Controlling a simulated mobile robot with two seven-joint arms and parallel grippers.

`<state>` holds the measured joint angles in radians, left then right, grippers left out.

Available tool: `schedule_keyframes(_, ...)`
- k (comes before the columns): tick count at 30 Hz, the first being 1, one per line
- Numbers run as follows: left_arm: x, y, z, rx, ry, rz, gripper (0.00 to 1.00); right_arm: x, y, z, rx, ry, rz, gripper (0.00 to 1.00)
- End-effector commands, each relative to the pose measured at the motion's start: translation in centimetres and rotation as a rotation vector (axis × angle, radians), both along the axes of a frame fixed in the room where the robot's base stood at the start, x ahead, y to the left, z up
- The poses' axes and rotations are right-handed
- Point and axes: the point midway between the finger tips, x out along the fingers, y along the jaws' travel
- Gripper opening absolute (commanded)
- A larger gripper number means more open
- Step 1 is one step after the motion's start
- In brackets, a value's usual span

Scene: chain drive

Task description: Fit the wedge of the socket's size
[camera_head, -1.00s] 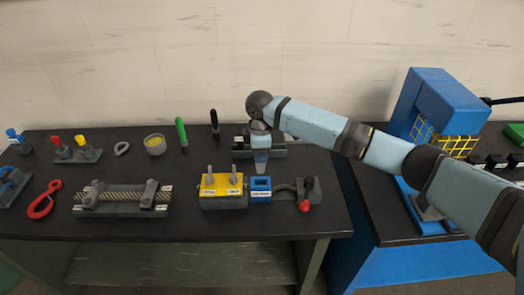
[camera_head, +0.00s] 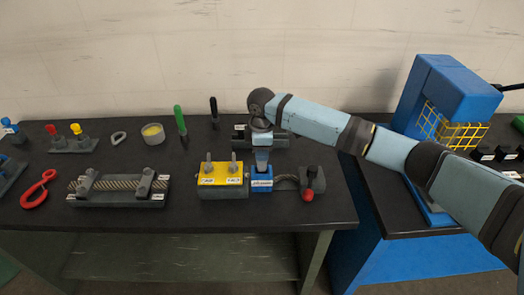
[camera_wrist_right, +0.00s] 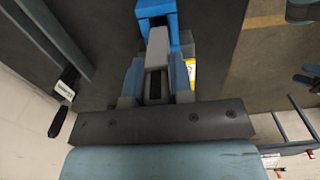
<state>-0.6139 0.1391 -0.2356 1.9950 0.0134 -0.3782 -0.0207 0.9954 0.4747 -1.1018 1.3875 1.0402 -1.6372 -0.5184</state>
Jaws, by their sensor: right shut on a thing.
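A small blue socket block (camera_head: 262,184) with a white label stands on the dark bench, just right of the yellow-topped block. It also shows at the top of the right wrist view (camera_wrist_right: 154,10). My right gripper (camera_head: 262,164) points down over the socket. In the right wrist view, its fingers (camera_wrist_right: 156,82) are shut on a grey wedge (camera_wrist_right: 157,48). The wedge's far end overlaps the blue socket in that view; I cannot tell how deep it sits, if at all. In the head view the gripper hides the wedge and the socket's opening. My left gripper is not in view.
The yellow-topped block (camera_head: 222,182) with two pins stands close left of the socket. A grey block with a red-knobbed lever (camera_head: 310,186) is close right. Bare bench lies in front.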

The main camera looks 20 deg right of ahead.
Motion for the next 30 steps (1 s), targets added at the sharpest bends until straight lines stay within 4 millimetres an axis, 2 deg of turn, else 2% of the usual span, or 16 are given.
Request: schedule_keyframes(30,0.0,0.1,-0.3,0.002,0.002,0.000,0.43,0.1,0.0,-1.4,0.002,-0.002,0.000,0.00)
